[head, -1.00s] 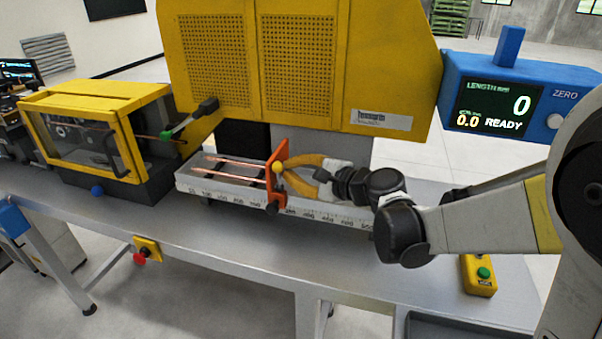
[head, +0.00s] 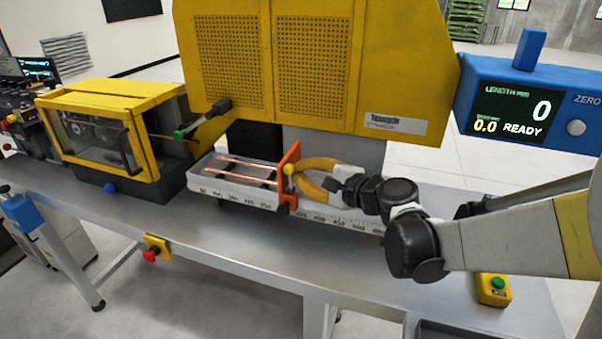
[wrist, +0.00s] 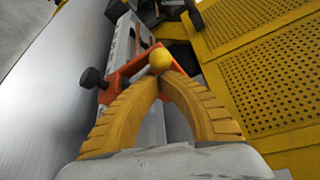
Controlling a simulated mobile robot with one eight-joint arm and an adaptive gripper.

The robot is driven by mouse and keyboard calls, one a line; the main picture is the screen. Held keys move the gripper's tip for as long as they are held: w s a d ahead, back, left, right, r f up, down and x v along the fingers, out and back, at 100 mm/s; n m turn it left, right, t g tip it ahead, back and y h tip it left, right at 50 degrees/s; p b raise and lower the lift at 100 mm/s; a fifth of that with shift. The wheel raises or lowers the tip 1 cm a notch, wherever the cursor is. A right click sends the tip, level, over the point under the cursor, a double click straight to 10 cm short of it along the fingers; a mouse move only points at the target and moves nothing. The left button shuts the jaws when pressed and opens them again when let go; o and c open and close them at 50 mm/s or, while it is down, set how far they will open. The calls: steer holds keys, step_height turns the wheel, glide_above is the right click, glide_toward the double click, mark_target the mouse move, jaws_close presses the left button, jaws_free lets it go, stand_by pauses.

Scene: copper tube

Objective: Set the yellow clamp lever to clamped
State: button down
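The yellow clamp lever shows as a round yellow knob (head: 289,169) in front of the orange stop plate (head: 291,152) on the scaled rail. In the wrist view the knob (wrist: 160,61) sits right at the fingertips, with the orange plate (wrist: 130,71) behind it. My gripper (head: 298,168) has yellow ribbed fingers that bow outward and come together at the tips. In the wrist view the gripper (wrist: 161,77) looks shut, its tips at the knob's near side. I cannot tell whether they grip it or only touch. The lever's arm is hidden.
Copper tubes (head: 245,172) lie on the rail (head: 235,194), left of the plate. A black knob (wrist: 92,78) sticks out beside the plate. The yellow machine cover (head: 310,60) stands close behind. The bench front (head: 260,235) is clear.

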steer(key=shift+s, duration=0.1)
steer(key=s+n+t+b, duration=0.1)
steer(key=n+b, duration=0.1)
steer(key=s+n+t+y+b, duration=0.1)
steer(key=n+b, duration=0.1)
steer(key=s+a+n+t+y+b, duration=0.1)
steer(key=n+b, duration=0.1)
steer(key=shift+a+f+n, duration=0.1)
steer(key=shift+f+n, duration=0.25)
steer(key=shift+n, duration=0.05)
steer(key=shift+s+a+f+b, duration=0.2)
steer(key=shift+s+f+b, duration=0.05)
steer(key=shift+s+b, duration=0.25)
steer(key=shift+s+f, duration=0.15)
stand_by(0.4)
